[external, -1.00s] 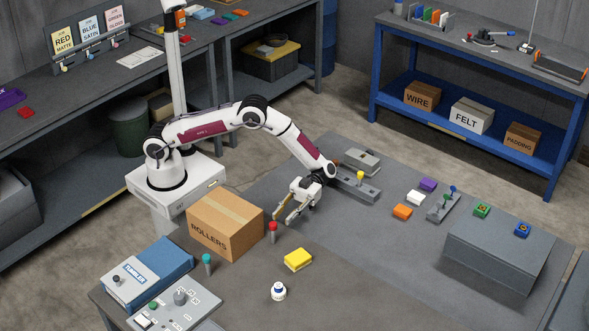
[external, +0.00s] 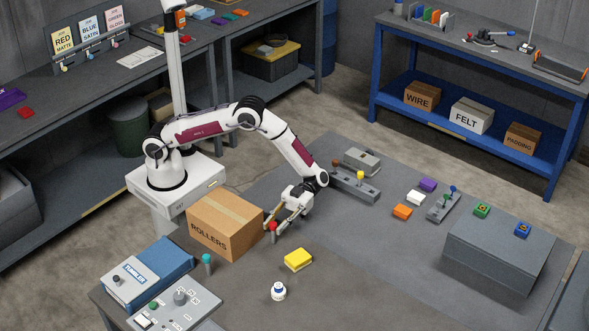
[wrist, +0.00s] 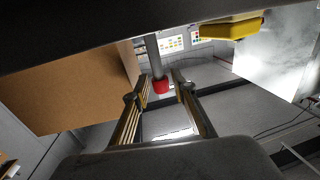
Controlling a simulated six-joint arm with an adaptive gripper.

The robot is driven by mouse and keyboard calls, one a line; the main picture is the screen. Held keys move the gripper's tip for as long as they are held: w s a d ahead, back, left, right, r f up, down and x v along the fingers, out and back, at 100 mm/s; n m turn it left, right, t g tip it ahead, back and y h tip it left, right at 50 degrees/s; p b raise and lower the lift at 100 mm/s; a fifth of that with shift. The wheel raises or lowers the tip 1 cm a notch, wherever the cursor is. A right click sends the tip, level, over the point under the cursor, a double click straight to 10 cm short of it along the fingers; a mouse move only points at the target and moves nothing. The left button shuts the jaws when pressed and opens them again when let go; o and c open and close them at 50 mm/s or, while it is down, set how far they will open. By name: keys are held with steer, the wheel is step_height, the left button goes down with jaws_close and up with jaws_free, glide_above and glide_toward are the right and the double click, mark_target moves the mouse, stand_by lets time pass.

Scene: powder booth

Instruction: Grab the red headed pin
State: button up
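The red headed pin (external: 272,228) stands upright on the grey table, just right of the cardboard box. In the wrist view its red head (wrist: 161,86) shows between the tips of my two fingers, with its grey shaft above it in the picture. My gripper (external: 272,220) is open and low, with its fingers at the pin's head. It also shows in the wrist view (wrist: 160,78), with a gap visible between the fingers and the head. I cannot tell how deep the head sits between the fingertips.
The ROLLERS box (external: 225,224) stands close to the left of the pin. A yellow block (external: 298,259), a white and blue knob (external: 278,291) and a teal headed pin (external: 207,262) stand nearby. A rack with a yellow pin (external: 360,176) is behind.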

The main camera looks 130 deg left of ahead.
jaws_close()
steer(key=shift+r, duration=0.1)
step_height(320, 180, up, 10)
stand_by(0.9)
stand_by(0.6)
